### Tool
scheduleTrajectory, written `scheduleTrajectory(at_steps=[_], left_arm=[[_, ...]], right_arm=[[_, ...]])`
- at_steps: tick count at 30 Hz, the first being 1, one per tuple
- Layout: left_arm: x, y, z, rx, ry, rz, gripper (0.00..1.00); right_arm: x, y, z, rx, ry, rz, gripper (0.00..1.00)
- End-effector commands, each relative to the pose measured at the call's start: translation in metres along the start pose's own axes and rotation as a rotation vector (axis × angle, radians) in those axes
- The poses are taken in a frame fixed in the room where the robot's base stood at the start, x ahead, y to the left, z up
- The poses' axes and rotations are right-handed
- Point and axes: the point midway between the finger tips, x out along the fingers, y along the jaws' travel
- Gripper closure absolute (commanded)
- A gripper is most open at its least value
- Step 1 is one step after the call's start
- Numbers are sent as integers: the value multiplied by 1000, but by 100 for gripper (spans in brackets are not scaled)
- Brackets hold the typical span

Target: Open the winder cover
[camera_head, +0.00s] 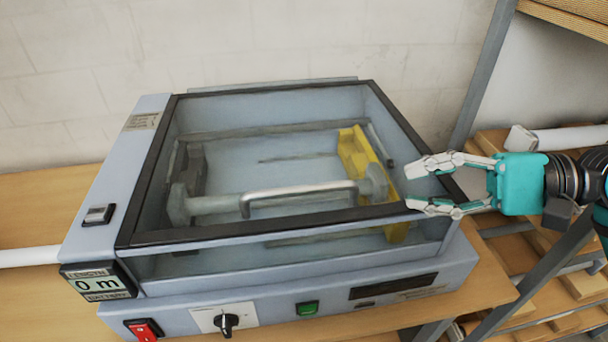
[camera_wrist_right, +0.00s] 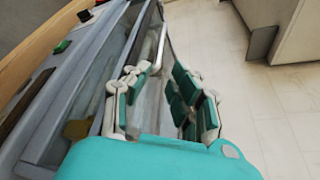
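I cannot tell whether a fingertip touches the frame. My left gripper is out of view.
Under the cover are a roller and a yellow bracket (camera_head: 362,160). The front panel has a red switch (camera_head: 145,330), a black knob (camera_head: 227,321) and a green switch (camera_head: 307,308). A shelf rack with a metal post (camera_head: 485,70) stands at the right.

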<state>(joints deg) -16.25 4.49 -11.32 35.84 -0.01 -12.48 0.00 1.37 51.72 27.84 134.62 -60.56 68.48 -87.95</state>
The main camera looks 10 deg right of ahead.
Motion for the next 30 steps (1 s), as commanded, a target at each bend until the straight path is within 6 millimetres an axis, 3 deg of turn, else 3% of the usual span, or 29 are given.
scheduleTrajectory(at_steps=[3,8,11,20,24,30], left_arm=[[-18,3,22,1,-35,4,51],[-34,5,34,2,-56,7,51],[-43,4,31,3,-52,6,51],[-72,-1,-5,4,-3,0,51],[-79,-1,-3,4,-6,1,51],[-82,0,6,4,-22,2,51]], right_arm=[[21,-5,4,0,-4,0,77],[51,-6,4,1,-4,-3,77],[69,-5,5,0,-6,-2,77],[125,-6,5,1,-7,-4,77],[143,-4,3,3,-4,-4,77],[153,-1,1,1,-2,-2,77]])
